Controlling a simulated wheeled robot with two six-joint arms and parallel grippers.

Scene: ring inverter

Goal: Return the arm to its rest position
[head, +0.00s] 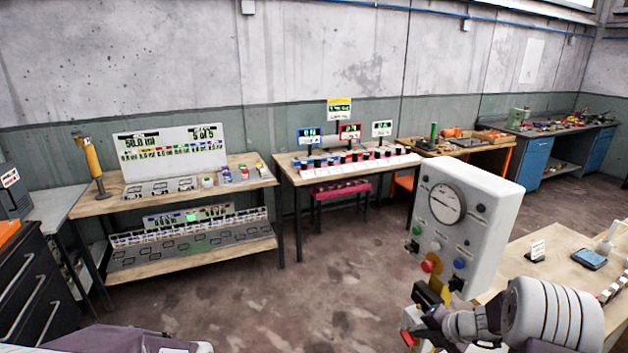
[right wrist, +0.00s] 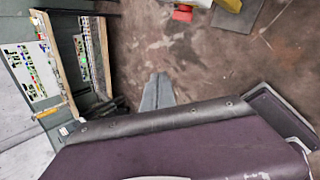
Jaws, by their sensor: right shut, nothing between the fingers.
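My right arm (head: 552,316) comes in at the lower right of the head view, in front of a control box. Its gripper end is small and partly lost against the box's base in that view. In the right wrist view my right gripper (right wrist: 157,92) shows its two grey fingers together with nothing between them, above bare brown floor. A dark purple padded body part of mine lies just below the fingers there. My left gripper is not in view.
The control box (head: 466,222) with a dial and coloured buttons stands close to my right arm. A wooden table (head: 540,250) is at right. Shelving (head: 190,260) and a bench (head: 300,175) line the wall. Open floor (head: 330,290) lies between.

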